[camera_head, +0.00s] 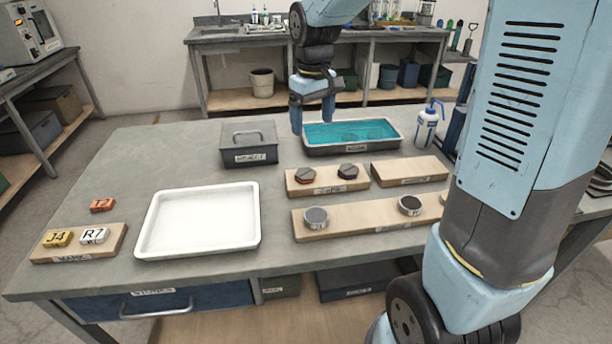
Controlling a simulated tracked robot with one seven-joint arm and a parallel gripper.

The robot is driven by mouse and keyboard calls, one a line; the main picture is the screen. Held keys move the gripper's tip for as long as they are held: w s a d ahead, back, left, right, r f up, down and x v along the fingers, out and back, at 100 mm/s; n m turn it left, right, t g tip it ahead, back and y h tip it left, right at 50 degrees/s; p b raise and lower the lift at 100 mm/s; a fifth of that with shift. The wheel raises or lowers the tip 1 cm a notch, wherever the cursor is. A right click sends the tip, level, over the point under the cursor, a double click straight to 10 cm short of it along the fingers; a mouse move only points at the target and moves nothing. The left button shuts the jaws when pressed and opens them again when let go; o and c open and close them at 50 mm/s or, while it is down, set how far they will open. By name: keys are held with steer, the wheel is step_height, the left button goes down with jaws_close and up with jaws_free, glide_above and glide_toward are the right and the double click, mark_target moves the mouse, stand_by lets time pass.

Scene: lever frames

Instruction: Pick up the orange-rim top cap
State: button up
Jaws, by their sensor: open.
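The orange-rim top cap (304,176) is a dark cap with an orange-brown edge. It sits at the left of a small labelled wooden board (328,188) in the middle of the bench. A similar cap with a dark rim (347,172) sits to its right on the same board. My gripper (312,119) is open, fingers downward, with nothing seen between them. It appears above the left end of the teal tray, behind the caps' board in the picture and apart from the cap.
The teal-filled tray (393,144) stands behind the board. A grey lidded box (231,154) stands to the left. Wooden boards lie in front (360,222) and to the right (425,170). An empty white tray (200,247) lies front left. A wash bottle (427,128) stands back right.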

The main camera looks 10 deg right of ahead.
mark_target(305, 173)
steer(key=shift+n+g, duration=0.3)
steer(key=f, duration=0.5)
steer(key=w+a+f, duration=0.1)
steer(key=f, duration=1)
steer(key=shift+w+a, duration=0.25)
steer(key=shift+w, duration=0.05)
steer(key=shift+c, duration=0.5)
steer(key=c, duration=1.3)
steer(key=shift+o, duration=0.2)
steer(key=shift+r, duration=0.15)
